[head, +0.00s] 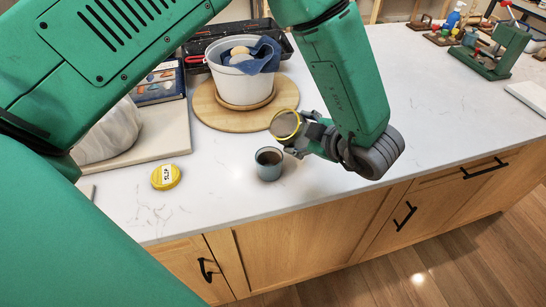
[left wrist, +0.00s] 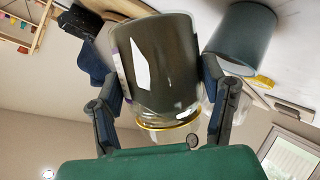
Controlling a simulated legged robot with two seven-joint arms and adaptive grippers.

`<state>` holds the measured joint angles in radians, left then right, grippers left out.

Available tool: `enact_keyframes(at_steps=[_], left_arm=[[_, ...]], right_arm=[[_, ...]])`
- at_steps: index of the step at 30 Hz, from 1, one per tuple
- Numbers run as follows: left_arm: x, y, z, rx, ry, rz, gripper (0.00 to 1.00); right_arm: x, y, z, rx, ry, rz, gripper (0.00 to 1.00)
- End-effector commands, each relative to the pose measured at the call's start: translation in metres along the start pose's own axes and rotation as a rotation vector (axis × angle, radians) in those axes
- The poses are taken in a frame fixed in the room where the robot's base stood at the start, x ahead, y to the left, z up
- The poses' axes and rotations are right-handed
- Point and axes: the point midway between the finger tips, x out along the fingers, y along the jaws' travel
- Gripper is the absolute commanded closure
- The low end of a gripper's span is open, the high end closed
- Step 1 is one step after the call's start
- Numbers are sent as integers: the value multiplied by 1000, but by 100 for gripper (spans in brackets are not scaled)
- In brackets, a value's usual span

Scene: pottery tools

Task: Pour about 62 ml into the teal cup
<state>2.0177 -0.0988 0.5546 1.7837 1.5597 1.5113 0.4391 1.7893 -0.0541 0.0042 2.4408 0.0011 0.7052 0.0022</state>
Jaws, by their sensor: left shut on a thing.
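The teal cup (head: 268,168) stands upright on the white counter near its front edge, and dark contents or shadow show inside it. My left gripper (head: 306,137) is shut on a glass jar (head: 287,126) with a yellow rim, held just above and right of the cup. The jar leans, its mouth facing left and towards the head camera, with grey-brown slip inside. In the left wrist view the jar (left wrist: 160,65) sits between both fingers, and the teal cup (left wrist: 243,38) is beside it. No stream of slip is visible. My right gripper is out of view.
A yellow lid marked SLIP (head: 165,177) lies left of the cup. Behind stands a white bucket (head: 240,85) with a blue cloth on a round wooden board (head: 205,108). A bagged lump (head: 110,133) sits at left.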

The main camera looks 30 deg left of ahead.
Motion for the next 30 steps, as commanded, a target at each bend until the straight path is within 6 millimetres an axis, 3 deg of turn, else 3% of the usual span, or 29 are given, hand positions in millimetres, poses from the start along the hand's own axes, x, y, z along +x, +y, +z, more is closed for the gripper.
enact_keyframes(at_steps=[13, 30], left_arm=[[-16, 0, 4, -62, -13, 37, 86], [-5, -5, -4, -88, -29, 40, 86]], right_arm=[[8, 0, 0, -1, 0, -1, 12], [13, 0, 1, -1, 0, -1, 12]])
